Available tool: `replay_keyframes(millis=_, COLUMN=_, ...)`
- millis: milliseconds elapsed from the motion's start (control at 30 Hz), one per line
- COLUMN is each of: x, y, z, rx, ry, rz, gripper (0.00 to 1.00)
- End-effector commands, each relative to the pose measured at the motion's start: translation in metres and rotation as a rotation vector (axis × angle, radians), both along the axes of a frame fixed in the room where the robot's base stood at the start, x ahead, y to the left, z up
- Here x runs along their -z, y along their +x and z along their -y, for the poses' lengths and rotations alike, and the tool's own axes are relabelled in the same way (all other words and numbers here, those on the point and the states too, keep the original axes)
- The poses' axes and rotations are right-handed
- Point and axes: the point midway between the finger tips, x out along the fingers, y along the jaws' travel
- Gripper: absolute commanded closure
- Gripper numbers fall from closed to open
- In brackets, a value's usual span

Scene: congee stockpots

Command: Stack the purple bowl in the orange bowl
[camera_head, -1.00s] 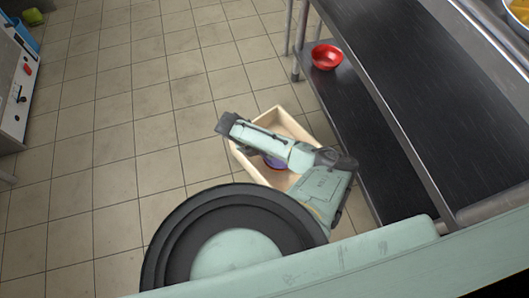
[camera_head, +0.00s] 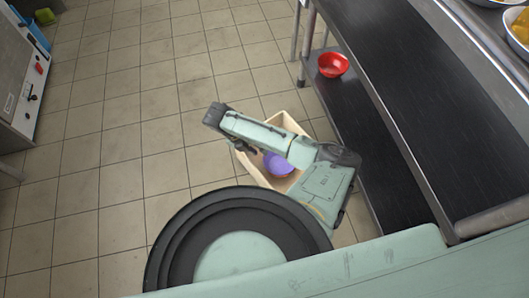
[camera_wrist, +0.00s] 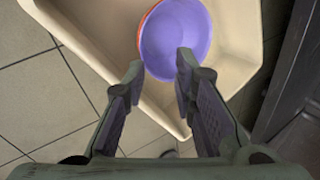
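The purple bowl (camera_wrist: 174,38) sits upright in the cream crate in the wrist view. A thin orange-red rim of the orange bowl (camera_wrist: 143,30) shows along its left edge, so the purple bowl appears nested inside it. In the head view the purple bowl (camera_head: 277,163) shows beside my arm, with a strip of orange (camera_head: 284,174) below it. My gripper (camera_wrist: 160,62) is open and empty, its fingers apart. The right fingertip overlaps the near edge of the purple bowl in the picture; contact cannot be told. Most of the orange bowl is hidden.
The cream crate (camera_head: 293,123) stands on the tiled floor beside a dark steel table (camera_head: 420,90). A red bowl (camera_head: 332,65) sits on the table's lower shelf. Bowls of yellow food stand on the table top at far right.

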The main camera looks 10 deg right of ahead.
Motion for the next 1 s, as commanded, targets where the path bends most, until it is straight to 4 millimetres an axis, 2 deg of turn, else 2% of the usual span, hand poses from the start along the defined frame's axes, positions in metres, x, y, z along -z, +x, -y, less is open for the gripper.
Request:
replay_keyframes(millis=33, x=-0.009, y=0.001, z=-0.005, rx=-0.002, ry=0.001, rz=0.001, gripper=0.75)
replay_keyframes(millis=200, x=-0.024, y=0.001, z=-0.012, rx=-0.001, ry=0.000, rz=0.000, gripper=0.75)
replay_keyframes(millis=500, x=-0.027, y=0.002, z=-0.015, rx=-0.001, ry=0.002, rz=0.001, gripper=0.75)
replay_keyframes(millis=567, x=-0.028, y=0.006, z=-0.022, rx=-0.002, ry=0.013, rz=0.017, gripper=0.75)
replay_keyframes(millis=633, x=-0.033, y=0.016, z=-0.043, rx=-0.007, ry=0.050, rz=0.065, gripper=0.75)
replay_keyframes(millis=667, x=-0.037, y=0.023, z=-0.057, rx=-0.008, ry=0.076, rz=0.098, gripper=0.75)
replay_keyframes(millis=767, x=-0.058, y=0.052, z=-0.127, rx=-0.009, ry=0.213, rz=0.247, gripper=0.75)
replay_keyframes(millis=800, x=-0.071, y=0.063, z=-0.162, rx=-0.005, ry=0.288, rz=0.313, gripper=0.75)
replay_keyframes(millis=867, x=-0.095, y=0.077, z=-0.218, rx=0.007, ry=0.416, rz=0.411, gripper=0.75)
replay_keyframes(millis=900, x=-0.114, y=0.083, z=-0.255, rx=0.017, ry=0.507, rz=0.467, gripper=0.75)
replay_keyframes(millis=967, x=-0.145, y=0.088, z=-0.308, rx=0.039, ry=0.650, rz=0.539, gripper=0.75)
replay_keyframes(millis=1000, x=-0.168, y=0.088, z=-0.342, rx=0.054, ry=0.749, rz=0.578, gripper=0.75)
